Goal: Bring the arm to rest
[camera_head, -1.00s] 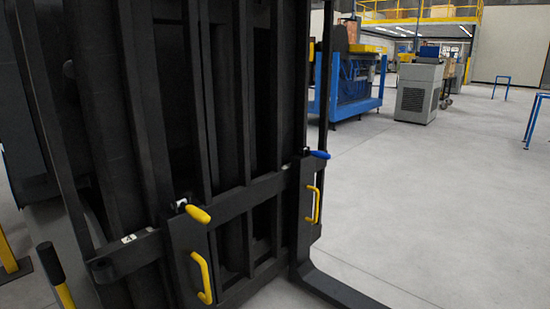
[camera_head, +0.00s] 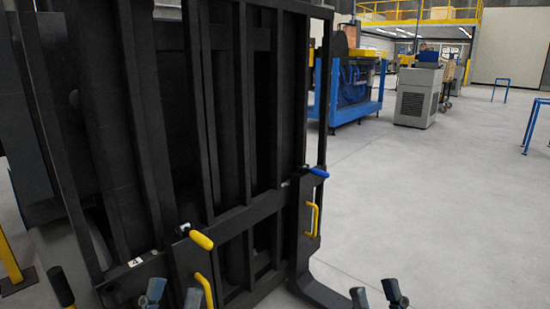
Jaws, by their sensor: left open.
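My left gripper (camera_head: 174,295) shows at the bottom edge, left of centre, with its two fingertips apart and nothing seen between them. My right gripper (camera_head: 375,294) shows at the bottom edge, right of centre, with its fingertips also apart and nothing seen between them. Only the fingertips of both are in view; the rest of each hand and the arms are cut off below. The left one shows in front of the lower part of a black lift frame; the right one shows over the floor beside a fork. No copper tube is in view.
The black lift frame (camera_head: 262,209) fills the left half, with a yellow knob (camera_head: 202,240), a blue knob (camera_head: 319,172), yellow handles and a fork (camera_head: 325,296). A blue cart (camera_head: 350,108) and grey cabinet (camera_head: 417,97) stand behind. Grey floor (camera_head: 440,200) is clear at right.

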